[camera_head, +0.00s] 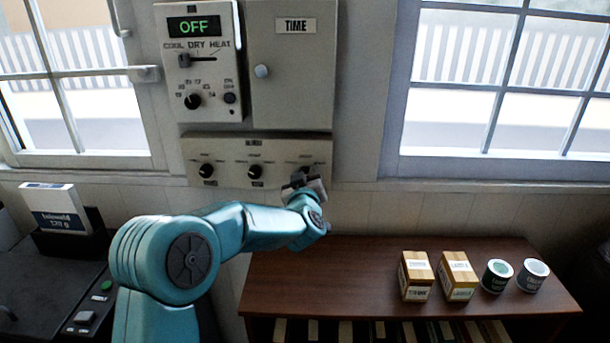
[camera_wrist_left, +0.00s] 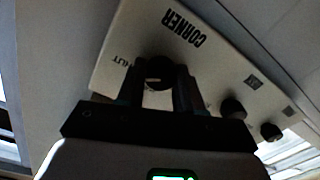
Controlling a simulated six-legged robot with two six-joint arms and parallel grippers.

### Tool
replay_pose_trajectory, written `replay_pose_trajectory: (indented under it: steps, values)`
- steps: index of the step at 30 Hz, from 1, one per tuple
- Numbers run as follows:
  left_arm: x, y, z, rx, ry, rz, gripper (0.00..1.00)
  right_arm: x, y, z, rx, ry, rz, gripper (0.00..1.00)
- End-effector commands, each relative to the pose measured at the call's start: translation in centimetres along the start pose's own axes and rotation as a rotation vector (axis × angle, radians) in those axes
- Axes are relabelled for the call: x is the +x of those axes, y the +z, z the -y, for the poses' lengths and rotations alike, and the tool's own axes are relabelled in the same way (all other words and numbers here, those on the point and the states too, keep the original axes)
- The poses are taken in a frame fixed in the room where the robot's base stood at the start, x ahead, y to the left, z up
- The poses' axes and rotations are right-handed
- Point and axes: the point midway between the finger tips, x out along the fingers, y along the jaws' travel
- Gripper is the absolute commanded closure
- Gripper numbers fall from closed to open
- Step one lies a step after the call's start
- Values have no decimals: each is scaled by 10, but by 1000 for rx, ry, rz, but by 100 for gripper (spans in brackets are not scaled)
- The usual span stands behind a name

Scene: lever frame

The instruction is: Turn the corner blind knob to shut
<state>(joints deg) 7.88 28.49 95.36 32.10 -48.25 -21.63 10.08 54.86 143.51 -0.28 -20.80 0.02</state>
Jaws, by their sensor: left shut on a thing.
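The corner blind knob (camera_wrist_left: 160,72) is a dark round knob on a pale panel, under the printed word CORNER, in the left wrist view. My left gripper (camera_wrist_left: 158,88) is shut on it, one finger on each side. In the head view my left gripper (camera_head: 303,180) is at the right end of the knob panel (camera_head: 228,172) and covers most of that knob. Which mark the knob points to is hard to read. My right gripper is not in view.
Two more black knobs sit on the same panel, the middle one (camera_head: 255,171) and the left one (camera_head: 206,171). A control unit reading OFF (camera_head: 199,60) and a TIME box (camera_head: 291,75) are above. A brown shelf (camera_head: 350,270) with boxes and cans stands below right.

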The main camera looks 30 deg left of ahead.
Motion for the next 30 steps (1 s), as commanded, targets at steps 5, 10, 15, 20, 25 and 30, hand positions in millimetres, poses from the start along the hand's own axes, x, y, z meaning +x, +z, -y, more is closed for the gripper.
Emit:
replay_pose_trajectory:
  steps: [5, 10, 15, 20, 25, 30]
  values:
    - [0, 2, 0, 16, -1, 4, 95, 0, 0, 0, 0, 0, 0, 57]
    - [0, 2, 0, 17, -1, 4, 95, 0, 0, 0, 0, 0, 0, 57]
    - [0, 3, 0, 16, -1, 5, 61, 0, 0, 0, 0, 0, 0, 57]
    - [0, 2, 0, 15, -1, 3, 39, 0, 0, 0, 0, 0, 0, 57]
    - [0, 1, 0, 15, -1, 2, 39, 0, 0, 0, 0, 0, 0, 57]
    - [-12, 2, 0, 14, 1, 1, 39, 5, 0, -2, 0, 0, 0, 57]
